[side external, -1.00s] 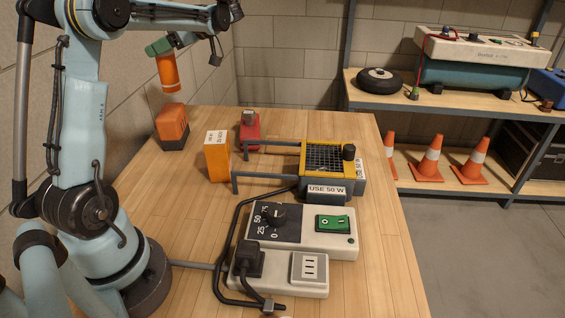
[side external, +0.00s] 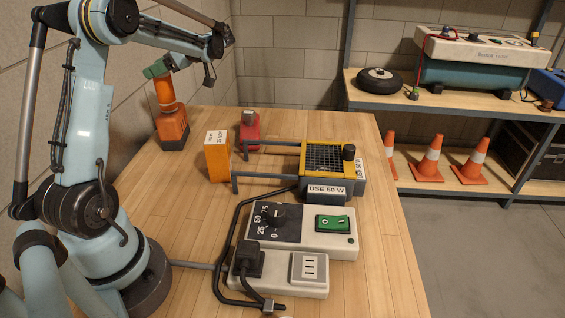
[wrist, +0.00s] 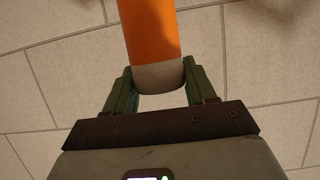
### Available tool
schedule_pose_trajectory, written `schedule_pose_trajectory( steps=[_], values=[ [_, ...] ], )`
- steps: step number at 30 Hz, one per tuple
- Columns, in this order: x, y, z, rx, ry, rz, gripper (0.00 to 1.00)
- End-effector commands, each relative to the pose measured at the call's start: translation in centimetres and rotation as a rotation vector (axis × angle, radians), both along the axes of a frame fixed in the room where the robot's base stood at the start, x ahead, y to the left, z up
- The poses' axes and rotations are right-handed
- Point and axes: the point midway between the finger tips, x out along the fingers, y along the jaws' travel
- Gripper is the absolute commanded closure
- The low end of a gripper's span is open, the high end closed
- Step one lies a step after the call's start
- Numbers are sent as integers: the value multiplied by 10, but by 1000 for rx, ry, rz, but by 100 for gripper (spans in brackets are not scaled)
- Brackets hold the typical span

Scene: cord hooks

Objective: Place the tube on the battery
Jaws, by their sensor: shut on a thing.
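The tube (side external: 164,90) is orange and hangs roughly upright from my gripper (side external: 157,70), which is shut on its upper end. In the wrist view the tube (wrist: 152,32) has a grey end between the two green fingers of my gripper (wrist: 158,82). An orange block with a dark base (side external: 172,130), which looks like the battery, stands at the far left of the bench. The tube's lower end is at the block's top in the side view; I cannot tell whether they touch.
A labelled orange box (side external: 217,157) and a red item with a grey top (side external: 249,131) stand to the right. A yellow-framed grille unit (side external: 330,160) and a control box (side external: 300,232) with cables fill the bench's middle and right. The bench's left front (side external: 180,215) is clear.

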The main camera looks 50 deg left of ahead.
Motion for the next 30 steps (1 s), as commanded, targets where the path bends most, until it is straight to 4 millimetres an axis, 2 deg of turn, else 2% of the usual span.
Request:
schedule_pose_trajectory(
  steps=[1,2,6,17,23,30],
  values=[
    [0,0,-1,1,1,0,100],
    [0,0,-1,0,0,0,40],
    [0,0,-1,0,0,0,19],
    [0,0,3,0,0,0,19],
    [21,-20,13,0,0,-4,19],
    [54,-53,32,0,0,-3,19]
  ],
)
